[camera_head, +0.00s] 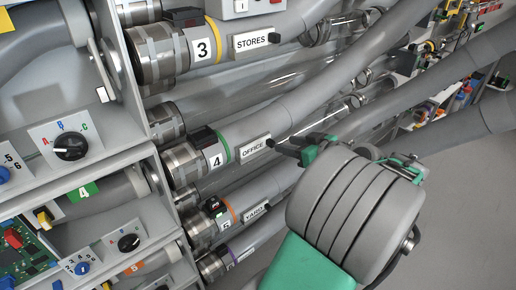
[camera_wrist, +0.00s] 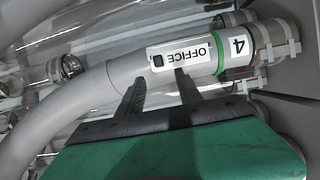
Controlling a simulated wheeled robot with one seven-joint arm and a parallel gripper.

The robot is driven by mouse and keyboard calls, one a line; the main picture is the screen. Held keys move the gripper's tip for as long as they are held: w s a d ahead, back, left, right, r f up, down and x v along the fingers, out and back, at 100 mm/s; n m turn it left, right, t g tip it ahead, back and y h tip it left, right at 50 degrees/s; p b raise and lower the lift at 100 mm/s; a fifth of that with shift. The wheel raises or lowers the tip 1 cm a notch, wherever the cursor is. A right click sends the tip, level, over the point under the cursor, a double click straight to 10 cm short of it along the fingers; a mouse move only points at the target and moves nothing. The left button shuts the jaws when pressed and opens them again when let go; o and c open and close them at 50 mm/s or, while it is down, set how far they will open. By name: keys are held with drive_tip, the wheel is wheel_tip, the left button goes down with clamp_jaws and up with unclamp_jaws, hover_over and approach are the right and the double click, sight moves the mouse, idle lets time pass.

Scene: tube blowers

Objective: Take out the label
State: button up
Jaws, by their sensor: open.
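The OFFICE label (camera_head: 254,146) is a white plate with black lettering and a dark square at one end. It sits in a holder on the grey tube marked 4 (camera_head: 216,159). In the wrist view the OFFICE label (camera_wrist: 184,56) appears upside down, just beyond my fingertips. My gripper (camera_head: 285,145) is open and empty, with its dark fingers close to the label's right end in the head view. In the wrist view the two fingers of my gripper (camera_wrist: 161,80) point at the tube below the label. I cannot tell whether a finger touches it.
The STORES label (camera_head: 256,40) is on tube 3 above, and the YARD label (camera_head: 256,213) is on tube 5 below. Panels with knobs (camera_head: 70,146) stand at the left. Clear tubes run between the grey ones. Open floor (camera_head: 455,200) shows at the right.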

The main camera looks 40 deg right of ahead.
sight(272, 141)
drive_tip(key=p+x, duration=0.1)
drive_tip(key=x, duration=0.5)
drive_tip(key=shift+w+f, duration=0.2)
drive_tip(key=shift+w, duration=0.05)
drive_tip(key=shift+c, duration=0.4)
clamp_jaws()
